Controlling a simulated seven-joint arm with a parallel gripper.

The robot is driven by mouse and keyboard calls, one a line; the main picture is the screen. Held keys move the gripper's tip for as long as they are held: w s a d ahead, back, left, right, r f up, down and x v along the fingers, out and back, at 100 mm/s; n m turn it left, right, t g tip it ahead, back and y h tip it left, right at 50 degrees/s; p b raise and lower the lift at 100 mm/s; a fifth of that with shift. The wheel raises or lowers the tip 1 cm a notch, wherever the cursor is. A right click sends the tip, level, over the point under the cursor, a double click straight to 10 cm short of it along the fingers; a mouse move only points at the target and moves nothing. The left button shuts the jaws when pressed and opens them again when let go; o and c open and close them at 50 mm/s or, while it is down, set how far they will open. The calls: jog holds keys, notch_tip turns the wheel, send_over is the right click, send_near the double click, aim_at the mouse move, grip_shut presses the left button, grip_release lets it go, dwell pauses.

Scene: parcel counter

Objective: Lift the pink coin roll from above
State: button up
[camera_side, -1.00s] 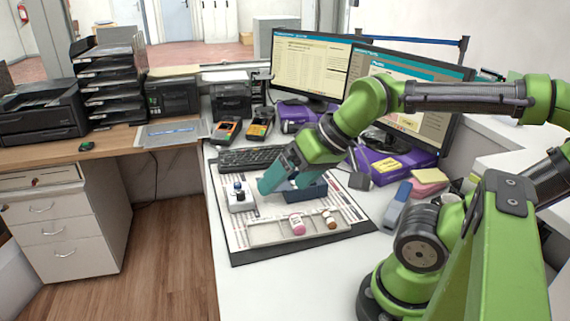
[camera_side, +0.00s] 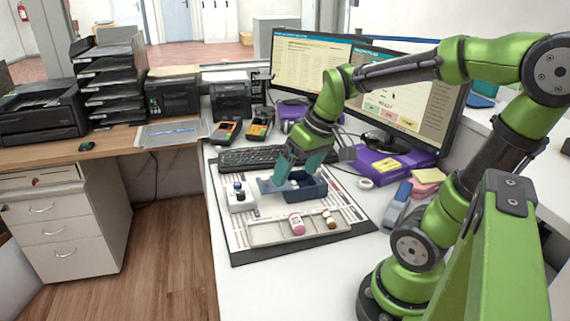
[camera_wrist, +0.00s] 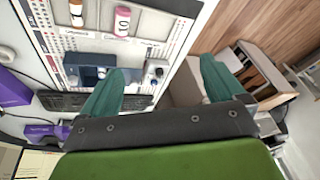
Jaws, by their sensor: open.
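A dark blue open box (camera_side: 310,190) stands behind the tray, with a small item visible in it. A white holder (camera_side: 240,198) with small upright items stands to its left. A keyboard (camera_side: 250,158) and monitors are behind. A blue stapler-like object (camera_side: 398,202) is right.

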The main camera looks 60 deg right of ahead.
jog(key=d+f+n+g, duration=0.3)
jog(key=d+n, duration=0.5)
jog(key=n, duration=0.4)
send_over(297, 219)
jog(key=s, duration=0.2)
jog(key=shift+y, duration=0.3)
jog(key=f, duration=1)
jog(key=shift+w+d+f, duration=0.2)
jog(key=shift+d+f, duration=0.1)
jog(key=shift+w+a+f, duration=0.1)
jog(key=shift+w+f, duration=0.1)
jog(key=shift+f, duration=0.65)
jog(key=shift+w+a+f, duration=0.1)
jog(key=shift+w+f, duration=0.15)
jog(key=shift+f, duration=0.65)
jog(key=shift+w+a+f, duration=0.1)
jog(key=shift+w+f, duration=0.1)
jog(key=shift+f, duration=0.65)
jog(key=shift+c, duration=0.4)
jog(key=c, duration=1.3)
jog(key=shift+r, duration=0.1)
